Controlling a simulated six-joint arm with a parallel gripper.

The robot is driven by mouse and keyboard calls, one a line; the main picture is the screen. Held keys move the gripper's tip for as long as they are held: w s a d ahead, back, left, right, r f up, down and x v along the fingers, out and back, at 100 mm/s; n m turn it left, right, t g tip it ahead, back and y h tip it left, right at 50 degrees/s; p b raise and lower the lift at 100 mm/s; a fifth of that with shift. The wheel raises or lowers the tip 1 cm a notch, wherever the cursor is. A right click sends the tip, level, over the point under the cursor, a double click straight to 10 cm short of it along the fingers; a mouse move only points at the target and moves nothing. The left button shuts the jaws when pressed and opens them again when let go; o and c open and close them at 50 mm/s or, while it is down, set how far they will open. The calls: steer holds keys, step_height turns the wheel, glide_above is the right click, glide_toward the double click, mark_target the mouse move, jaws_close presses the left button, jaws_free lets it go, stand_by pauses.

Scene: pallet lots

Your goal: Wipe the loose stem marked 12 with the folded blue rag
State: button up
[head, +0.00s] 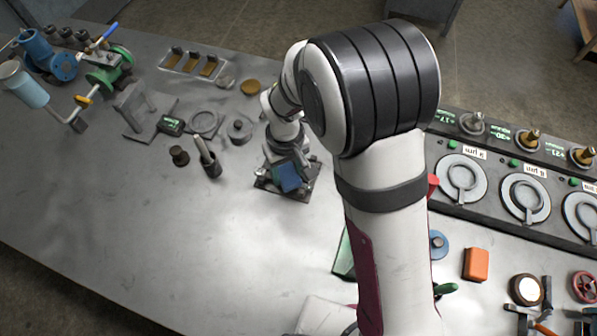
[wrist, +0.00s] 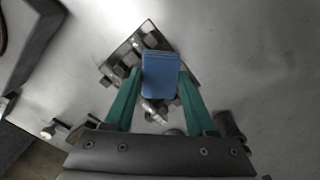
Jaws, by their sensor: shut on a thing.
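The folded blue rag (head: 287,178) is between the jaws of my gripper (head: 284,163). In the wrist view the rag (wrist: 161,74) sits between the two green fingers of my gripper (wrist: 160,82), which are shut on it. Below the rag is a dark metal plate fixture (head: 267,183), also seen in the wrist view (wrist: 122,52). A shiny metal piece (wrist: 153,113) shows just past the rag's lower edge; it may be the stem, but I read no 12 on it. The rag hides the fixture's middle, and I cannot tell whether it touches anything there.
A rack with numbered stems and round dials (head: 500,165) lies right. An orange block (head: 476,264) is front right. The table's front left is clear.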

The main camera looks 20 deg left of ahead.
mark_target(266, 173)
steer(key=shift+a, duration=2.7)
step_height(266, 173, up, 8)
